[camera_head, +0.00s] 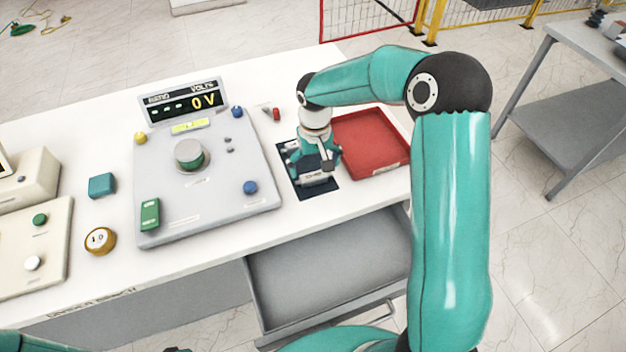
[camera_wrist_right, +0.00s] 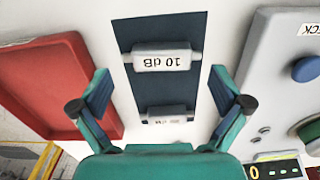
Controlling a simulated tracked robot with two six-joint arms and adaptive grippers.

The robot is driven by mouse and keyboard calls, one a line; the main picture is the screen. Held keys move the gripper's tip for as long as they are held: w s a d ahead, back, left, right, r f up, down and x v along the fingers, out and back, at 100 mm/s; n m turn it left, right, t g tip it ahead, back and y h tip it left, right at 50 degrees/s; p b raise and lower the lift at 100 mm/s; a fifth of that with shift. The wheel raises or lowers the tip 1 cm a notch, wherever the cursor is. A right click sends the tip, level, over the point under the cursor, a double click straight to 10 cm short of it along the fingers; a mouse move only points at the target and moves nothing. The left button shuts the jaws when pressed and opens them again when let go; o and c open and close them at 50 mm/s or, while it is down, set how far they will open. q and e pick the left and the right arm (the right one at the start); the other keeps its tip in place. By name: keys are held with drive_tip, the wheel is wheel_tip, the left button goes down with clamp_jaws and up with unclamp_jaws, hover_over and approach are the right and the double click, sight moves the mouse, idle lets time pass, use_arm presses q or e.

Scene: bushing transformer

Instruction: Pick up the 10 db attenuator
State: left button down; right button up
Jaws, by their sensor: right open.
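The 10 dB attenuator (camera_wrist_right: 162,60) is a light grey block with metal ends, labelled "10 dB". It lies on a dark mat (camera_wrist_right: 140,88) in the right wrist view. A second, similar attenuator (camera_wrist_right: 167,116) lies on the same mat, its label too small to read. My right gripper (camera_wrist_right: 163,92) is open above the mat, its fingers on either side, with nothing between them that it touches. In the head view my right gripper (camera_head: 316,165) points down over the mat (camera_head: 324,192) and hides much of it. My left gripper is not in view.
A red tray (camera_head: 398,160) stands right of the mat. A grey control panel (camera_head: 230,205) with knobs and a 0 V display (camera_head: 182,103) stands left of it. An open grey drawer (camera_head: 330,270) juts out below the table front. A grey cart (camera_head: 570,90) stands at right.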

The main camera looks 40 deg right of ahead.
sight(313, 175)
drive_tip(key=f, duration=0.1)
drive_tip(key=f+b, duration=0.1)
drive_tip(key=f, duration=0.1)
drive_tip(key=shift+w+f, duration=0.2)
drive_tip(key=shift+f, duration=0.1)
drive_tip(key=shift+a, duration=0.1)
drive_tip(key=shift+c, duration=0.5)
drive_tip(key=c, duration=1.1)
drive_tip(key=shift+r, duration=0.15)
